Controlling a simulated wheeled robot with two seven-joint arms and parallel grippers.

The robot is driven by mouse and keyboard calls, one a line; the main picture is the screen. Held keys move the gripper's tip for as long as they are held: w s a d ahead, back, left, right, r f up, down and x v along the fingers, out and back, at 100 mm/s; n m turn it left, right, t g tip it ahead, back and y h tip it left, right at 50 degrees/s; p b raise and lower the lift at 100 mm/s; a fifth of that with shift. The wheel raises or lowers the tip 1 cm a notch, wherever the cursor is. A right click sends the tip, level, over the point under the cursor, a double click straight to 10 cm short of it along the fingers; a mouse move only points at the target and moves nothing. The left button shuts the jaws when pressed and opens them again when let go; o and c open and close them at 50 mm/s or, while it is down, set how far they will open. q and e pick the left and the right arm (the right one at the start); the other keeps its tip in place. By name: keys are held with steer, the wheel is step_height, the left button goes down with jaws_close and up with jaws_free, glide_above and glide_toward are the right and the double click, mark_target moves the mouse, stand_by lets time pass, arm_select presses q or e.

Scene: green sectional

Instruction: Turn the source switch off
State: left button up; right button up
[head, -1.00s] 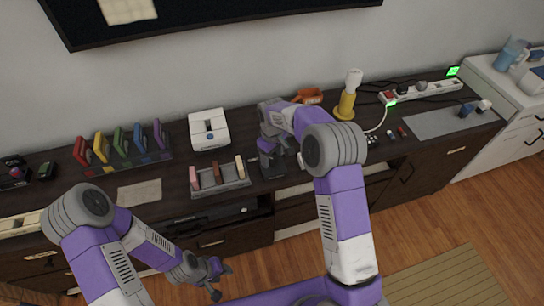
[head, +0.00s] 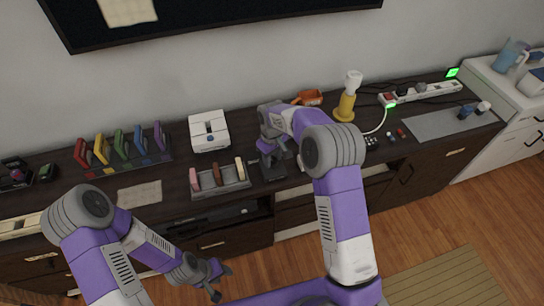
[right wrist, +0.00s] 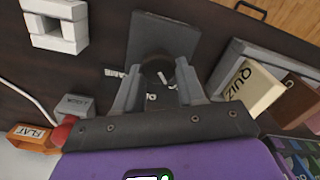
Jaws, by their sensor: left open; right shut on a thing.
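A dark square plate (right wrist: 165,38) with a dark round knob (right wrist: 156,72) lies on the cabinet top. White lettering beside the knob is partly hidden, so I cannot read it as the source switch's label. In the head view the dark plate (head: 272,170) sits right of the block tray, mostly under my right arm. My right gripper (right wrist: 157,80) has its grey fingers on both sides of the knob and is shut on it; it also shows in the head view (head: 270,157). My left gripper (head: 222,279) is open and empty in front of the cabinet.
A grey tray (head: 222,189) with several upright blocks stands left of the plate. A yellow lamp (head: 346,104) and a power strip (head: 425,92) stand to the right.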

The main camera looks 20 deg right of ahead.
mark_target(273, 160)
steer(key=m+p, duration=0.1)
steer(key=m, duration=0.2)
steer(key=shift+r+m+p, duration=0.1)
steer(key=shift+m+p, duration=0.25)
steer(key=shift+m, duration=0.05)
steer(key=shift+d+m+p, duration=0.1)
steer(key=shift+m+p, duration=0.55)
steer(key=shift+m, duration=1.25)
steer(key=o, duration=1.1)
steer(key=shift+c, duration=0.2)
step_height(273, 160, up, 8)
steer(key=shift+f+p, duration=0.25)
steer(key=shift+p, duration=0.55)
